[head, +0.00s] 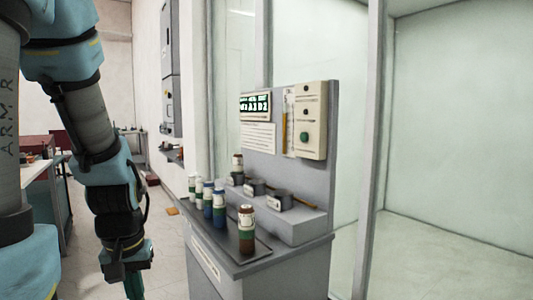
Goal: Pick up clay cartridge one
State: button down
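A brown cartridge with a pale label (246,236) stands upright at the front right of a dark tray (262,250) on the grey station. Its colour is clay-like, but I cannot read its label. A blue cartridge (219,217) and several other blue or green-topped ones stand in a row behind it to the left. Another cartridge (238,165) stands upright at the back, at the left socket. My gripper (134,287) hangs at the lower left, left of the station and apart from the cartridges. Its fingertips are cut off or unclear at the bottom edge.
The station's upright panel (260,175) carries a green display (255,105), a gauge and a box with a green button (304,136). Glass walls stand behind. A workbench (40,185) is at the far left.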

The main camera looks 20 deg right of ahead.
aim_at(238, 158)
jog(key=z, duration=0.95)
jog(key=u, duration=2.75)
jog(key=i+l+z, duration=0.15)
jog(key=z, duration=1.55)
jog(key=i+j+z, duration=0.25)
jog(key=i+z, duration=0.15)
jog(key=i+j+z, duration=0.65)
jog(key=j+z, duration=0.15)
jog(key=i+j+z, duration=0.25)
jog(key=j+z, duration=0.15)
jog(key=j, duration=0.25)
